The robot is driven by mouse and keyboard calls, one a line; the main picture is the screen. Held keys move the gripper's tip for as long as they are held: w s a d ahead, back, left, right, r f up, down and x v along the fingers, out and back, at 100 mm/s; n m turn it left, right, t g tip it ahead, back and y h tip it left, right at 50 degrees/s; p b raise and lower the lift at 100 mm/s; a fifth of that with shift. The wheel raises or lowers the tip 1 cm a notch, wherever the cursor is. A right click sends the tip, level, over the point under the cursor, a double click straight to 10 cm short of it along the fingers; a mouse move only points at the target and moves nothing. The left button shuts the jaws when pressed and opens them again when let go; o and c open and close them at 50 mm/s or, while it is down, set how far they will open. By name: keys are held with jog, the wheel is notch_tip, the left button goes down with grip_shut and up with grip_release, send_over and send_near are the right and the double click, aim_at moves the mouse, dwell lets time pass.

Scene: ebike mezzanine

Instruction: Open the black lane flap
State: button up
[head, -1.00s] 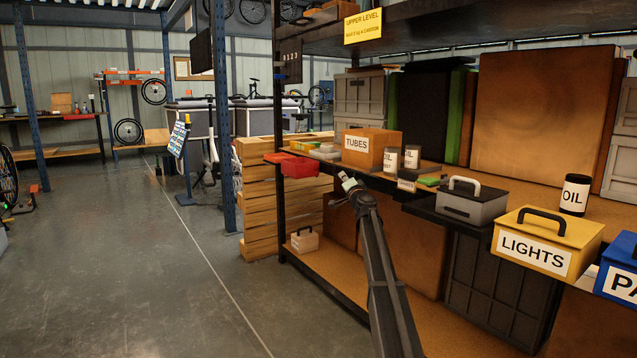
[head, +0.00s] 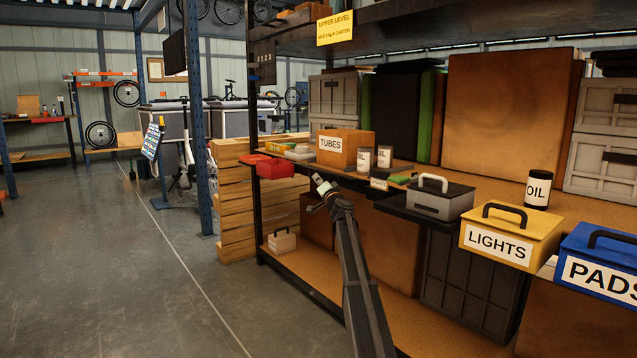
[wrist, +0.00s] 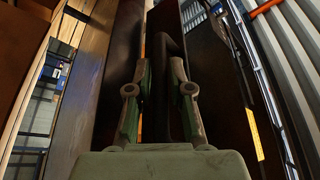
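My gripper (head: 322,186) is in front of the long shelf, just below its front edge and under the box marked TUBES. In the wrist view its two fingers (wrist: 161,70) stand apart, so it is open. A dark upright shape (wrist: 161,45) shows behind and between the fingers; I cannot tell what it is or whether it touches them. A flat black ledge (head: 390,207) juts from the shelf front under a grey box, to the right of my gripper. I cannot tell for sure whether it is the black lane flap; no other flap is clearly visible.
Along the shelf are a red bin (head: 275,168), the TUBES box (head: 358,145), a grey handled box (head: 425,205), a yellow LIGHTS box (head: 540,243) and a blue PADS box (head: 600,240). A dark crate (head: 470,285) stands below. The floor at left (head: 90,260) is clear.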

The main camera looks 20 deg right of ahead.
jog(key=shift+o, duration=0.3)
jog(key=v, duration=1.2)
jog(key=shift+f, duration=0.1)
jog(key=shift+a, duration=0.1)
